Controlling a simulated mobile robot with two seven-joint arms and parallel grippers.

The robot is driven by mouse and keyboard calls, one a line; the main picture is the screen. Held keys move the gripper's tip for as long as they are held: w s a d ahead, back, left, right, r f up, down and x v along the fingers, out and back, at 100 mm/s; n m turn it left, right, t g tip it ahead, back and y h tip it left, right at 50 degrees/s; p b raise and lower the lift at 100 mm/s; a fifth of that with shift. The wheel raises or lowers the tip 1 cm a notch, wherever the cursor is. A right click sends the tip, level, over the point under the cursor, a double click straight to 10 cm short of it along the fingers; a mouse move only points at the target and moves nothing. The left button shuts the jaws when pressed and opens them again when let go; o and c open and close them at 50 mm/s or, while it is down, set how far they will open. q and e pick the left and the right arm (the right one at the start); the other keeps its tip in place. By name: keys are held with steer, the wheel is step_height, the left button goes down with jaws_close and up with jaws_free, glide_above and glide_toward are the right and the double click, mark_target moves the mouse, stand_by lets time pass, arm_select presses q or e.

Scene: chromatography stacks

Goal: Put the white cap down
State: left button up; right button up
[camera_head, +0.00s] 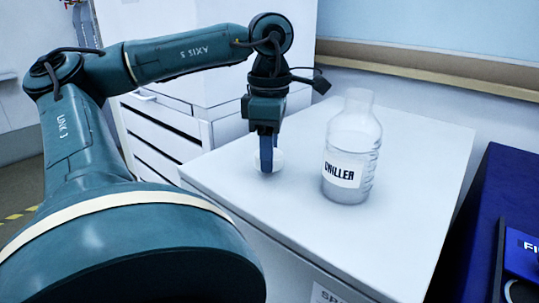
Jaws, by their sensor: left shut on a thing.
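My left gripper (266,163) points straight down over the white cabinet top (410,215), near its left edge. It is shut on the white cap (279,161), which shows at both sides of the dark finger. The finger hides the middle of the cap. The cap is at or just above the surface; I cannot tell if it touches. A clear bottle (352,142) labelled "CHILLER" stands upright to the right of the gripper, apart from it. My right gripper is not in view.
A white drawer unit (170,125) stands behind and left of the cabinet top. A dark blue unit (490,230) stands at the right. The front and right of the cabinet top are clear. A wall with a tan rail (430,72) runs behind.

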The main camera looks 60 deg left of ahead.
arm_select(q)
steer(key=shift+f, duration=1)
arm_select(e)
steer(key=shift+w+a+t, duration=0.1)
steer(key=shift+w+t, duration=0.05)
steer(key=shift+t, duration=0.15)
arm_select(q)
steer(key=shift+f+b, duration=0.2)
steer(key=shift+b, duration=0.1)
steer(key=o, duration=1)
steer(key=shift+r, duration=0.1)
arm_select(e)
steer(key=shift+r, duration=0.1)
